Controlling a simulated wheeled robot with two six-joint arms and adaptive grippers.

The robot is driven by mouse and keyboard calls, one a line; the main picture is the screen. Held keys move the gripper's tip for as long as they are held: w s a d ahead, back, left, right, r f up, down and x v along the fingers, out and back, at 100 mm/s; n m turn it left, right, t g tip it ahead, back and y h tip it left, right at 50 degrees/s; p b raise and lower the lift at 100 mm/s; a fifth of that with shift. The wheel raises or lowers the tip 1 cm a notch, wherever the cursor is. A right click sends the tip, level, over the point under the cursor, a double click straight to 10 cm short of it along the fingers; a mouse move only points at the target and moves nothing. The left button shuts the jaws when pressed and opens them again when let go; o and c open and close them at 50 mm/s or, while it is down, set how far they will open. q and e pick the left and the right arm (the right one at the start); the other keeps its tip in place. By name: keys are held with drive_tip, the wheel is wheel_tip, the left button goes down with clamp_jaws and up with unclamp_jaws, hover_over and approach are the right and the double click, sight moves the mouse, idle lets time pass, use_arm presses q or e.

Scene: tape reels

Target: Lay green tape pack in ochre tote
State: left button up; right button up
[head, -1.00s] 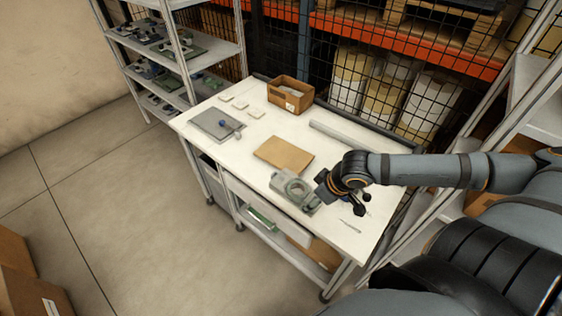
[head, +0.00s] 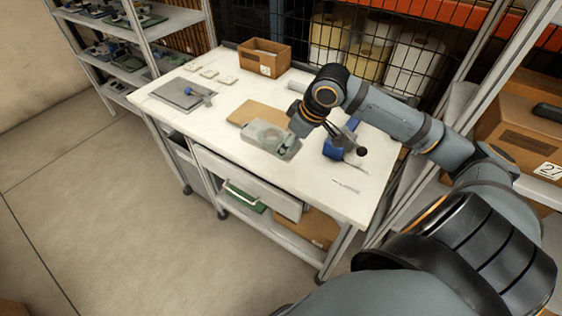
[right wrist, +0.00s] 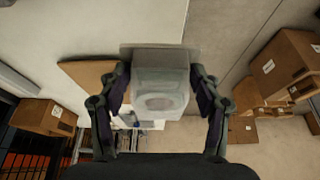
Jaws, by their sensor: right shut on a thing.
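The tape pack (head: 265,136) is a pale grey-green block with a round ring on top, near the table's front edge. My right gripper (head: 293,133) is at its right end. In the right wrist view the pack (right wrist: 160,93) sits between the two fingers of my right gripper (right wrist: 160,100), which is shut on it. I cannot tell whether it is clear of the table. The ochre-brown open tote (head: 263,61) stands at the back of the table with a white label on its front. My left gripper is out of view.
A tan board (head: 257,113) lies behind the pack. A blue tool (head: 338,146) stands to the right. A grey plate (head: 186,94) and several small white tiles (head: 208,73) lie at the left. A drawer (head: 245,185) is below the table top. Wire mesh is behind.

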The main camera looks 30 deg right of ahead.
drive_tip(key=w+f, duration=0.3)
drive_tip(key=w+d+f, duration=0.1)
drive_tip(key=w+f, duration=0.1)
drive_tip(key=shift+w+d+f+b, duration=0.1)
drive_tip(key=shift+w+f+b, duration=0.3)
drive_tip(key=shift+w+f, duration=0.15)
drive_tip(key=shift+f, duration=1.65)
drive_tip(key=shift+f, duration=0.1)
drive_tip(key=o, duration=1.3)
